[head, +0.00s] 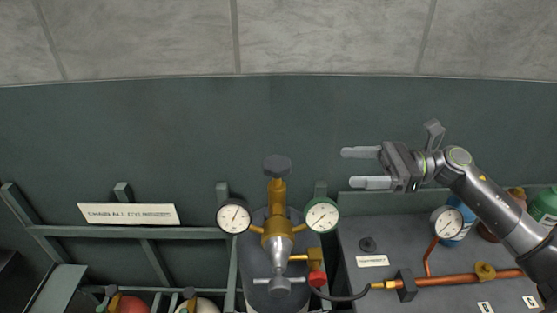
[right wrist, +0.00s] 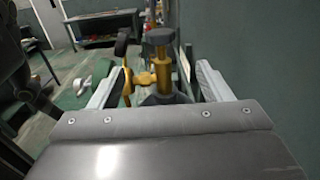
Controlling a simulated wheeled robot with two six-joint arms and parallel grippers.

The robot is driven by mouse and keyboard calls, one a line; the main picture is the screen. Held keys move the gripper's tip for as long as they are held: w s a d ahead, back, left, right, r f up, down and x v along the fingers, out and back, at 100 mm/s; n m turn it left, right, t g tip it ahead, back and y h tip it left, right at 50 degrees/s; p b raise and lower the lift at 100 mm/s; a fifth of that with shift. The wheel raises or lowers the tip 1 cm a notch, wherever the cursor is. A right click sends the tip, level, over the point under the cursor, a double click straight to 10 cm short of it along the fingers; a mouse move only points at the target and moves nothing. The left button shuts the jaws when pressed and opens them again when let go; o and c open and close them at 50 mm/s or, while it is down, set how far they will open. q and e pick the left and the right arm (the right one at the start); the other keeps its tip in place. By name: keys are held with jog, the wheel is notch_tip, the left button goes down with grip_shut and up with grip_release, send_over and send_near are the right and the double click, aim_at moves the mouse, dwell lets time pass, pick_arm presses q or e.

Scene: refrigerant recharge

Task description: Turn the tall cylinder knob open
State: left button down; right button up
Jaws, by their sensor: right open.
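The tall cylinder (head: 262,295) stands upright at the lower middle of the head view. A brass valve (head: 277,195) rises from its top and carries a dark round knob (head: 277,165). My right gripper (head: 362,167) is open and empty, to the right of the knob at about its height in the picture, with its fingers pointing left. In the right wrist view the knob (right wrist: 158,36) and brass stem lie beyond the fingers, between them and apart from them. My left gripper does not show.
Two gauges (head: 234,216) (head: 322,214) flank the valve. A grey panel (head: 350,237) at right bears a copper pipe (head: 455,280), another gauge (head: 447,222) and bottles. A sign (head: 128,213) hangs on the rack at left. The wall above the valve is clear.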

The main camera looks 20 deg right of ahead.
aim_at(278, 163)
jog(key=p+x, duration=0.6)
jog(key=x, duration=0.8)
jog(key=shift+w+a+r, duration=0.1)
jog(key=shift+a+r, duration=0.05)
jog(key=shift+a, duration=0.1)
jog(key=shift+w+a+p, duration=0.25)
jog(key=shift+a+p, duration=0.25)
jog(key=shift+a, duration=0.2)
jog(key=shift+c, duration=0.4)
jog(key=c, duration=0.9)
jog(key=shift+f+b, duration=0.3)
jog(key=shift+b, duration=0.15)
jog(key=n+g+b, duration=0.2)
jog(key=g+b, duration=0.1)
jog(key=b, duration=0.2)
jog(key=n+g+b, duration=0.2)
jog(key=g+b, duration=0.1)
jog(key=b, duration=0.3)
jog(key=shift+w+f+y+b, duration=0.1)
jog(key=shift+y+b, duration=0.2)
jog(key=shift+y, duration=0.1)
jog(key=shift+n+g+b, duration=0.3)
jog(key=shift+g+b, duration=0.25)
jog(key=shift+g, duration=0.05)
